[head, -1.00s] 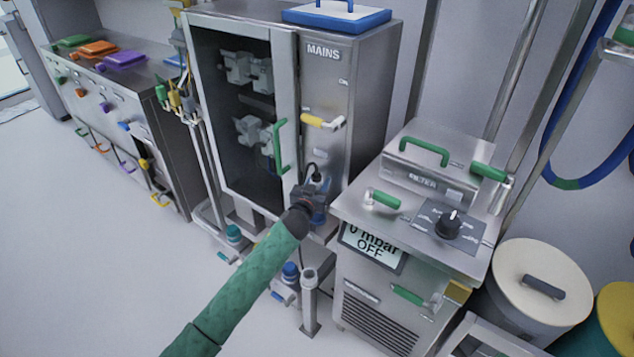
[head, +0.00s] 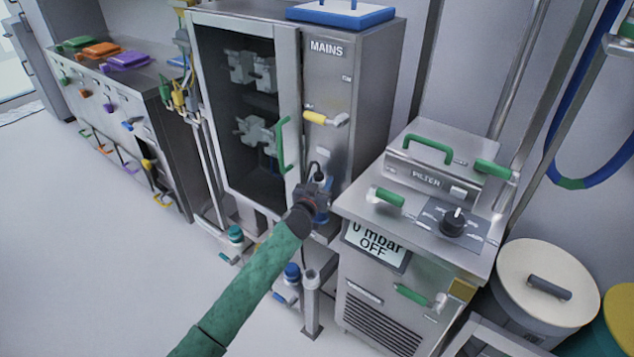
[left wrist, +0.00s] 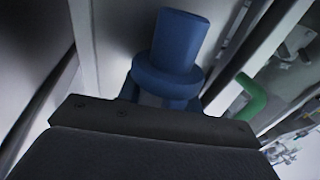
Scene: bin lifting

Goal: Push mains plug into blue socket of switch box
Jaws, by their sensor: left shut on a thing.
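The steel switch box marked MAINS (head: 338,85) stands in the middle of the head view. My left gripper (head: 318,196) is at the lower front of its narrow right panel, with the green-sleeved arm coming from below. It is shut on the mains plug. In the left wrist view a blue cylinder with a wider collar (left wrist: 178,50), which looks like the plug, stands up beyond the dark gripper body. In the head view blue shows above and below the gripper, and a black cable (head: 313,168) loops over it. The gripper hides the socket face, so I cannot tell whether plug and socket touch. My right gripper is out of view.
The filter unit (head: 425,182) stands close on the right of my left gripper. A green door handle (head: 281,145) and a yellow-handled lever (head: 324,118) stick out above the gripper. A pipe with a blue cap (head: 292,271) stands below. The floor at left is clear.

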